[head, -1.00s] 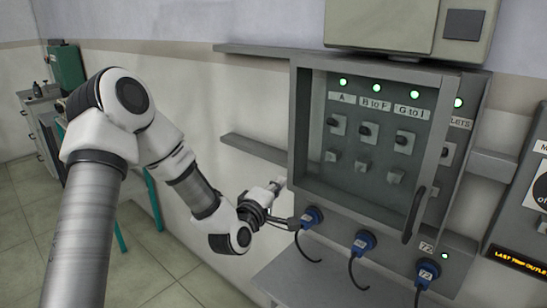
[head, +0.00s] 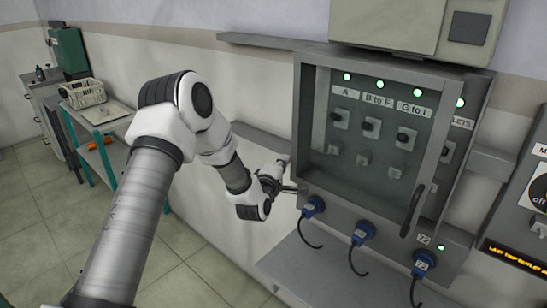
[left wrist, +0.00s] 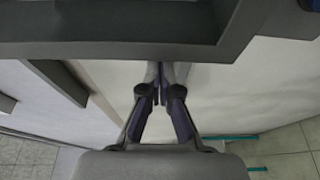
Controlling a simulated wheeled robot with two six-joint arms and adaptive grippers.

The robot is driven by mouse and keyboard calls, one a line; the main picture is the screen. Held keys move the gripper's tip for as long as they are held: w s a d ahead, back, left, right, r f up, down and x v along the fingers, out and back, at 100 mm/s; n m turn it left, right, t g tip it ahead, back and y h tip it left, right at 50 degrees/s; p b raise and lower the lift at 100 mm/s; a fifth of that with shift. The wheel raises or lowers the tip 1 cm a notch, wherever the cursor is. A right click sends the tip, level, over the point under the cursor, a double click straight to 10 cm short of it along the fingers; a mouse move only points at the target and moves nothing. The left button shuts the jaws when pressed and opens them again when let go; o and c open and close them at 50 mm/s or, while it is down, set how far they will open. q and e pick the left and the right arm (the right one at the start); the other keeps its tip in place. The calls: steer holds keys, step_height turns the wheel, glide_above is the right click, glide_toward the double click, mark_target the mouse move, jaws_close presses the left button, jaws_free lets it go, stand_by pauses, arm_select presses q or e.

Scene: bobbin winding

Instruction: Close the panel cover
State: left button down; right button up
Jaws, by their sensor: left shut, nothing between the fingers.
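The panel cover (head: 376,194) is a clear pane in a grey frame with a dark handle (head: 413,211) at its lower right. It stands partly open, its handle side away from the grey panel box (head: 472,135), leaving a lamp and label uncovered on the right. My left gripper (head: 301,189) is shut and empty at the lower left corner of the cover. In the left wrist view its fingers (left wrist: 161,85) reach to the edge of a grey frame; I cannot tell whether they touch it. My right gripper is not in view.
Several blue plugs (head: 362,233) with hanging black cables sit below the cover, above a grey shelf (head: 320,262). A grey ledge (head: 262,138) runs left of the panel. A teal-legged stand with a basket (head: 84,94) is at the far left. Open floor lies left.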

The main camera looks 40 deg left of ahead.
mark_target(301, 167)
arm_select(q)
steer(key=d+b, duration=0.1)
steer(key=d, duration=0.1)
steer(key=d+b, duration=0.1)
steer(key=b, duration=0.1)
steer(key=d+b, duration=0.1)
steer(key=d, duration=0.1)
steer(key=shift+s+d+f+b, duration=0.2)
steer(key=shift+d+f+b, duration=0.1)
steer(key=shift+d+f, duration=0.05)
steer(key=shift+r, duration=0.1)
steer(key=shift+a, duration=0.1)
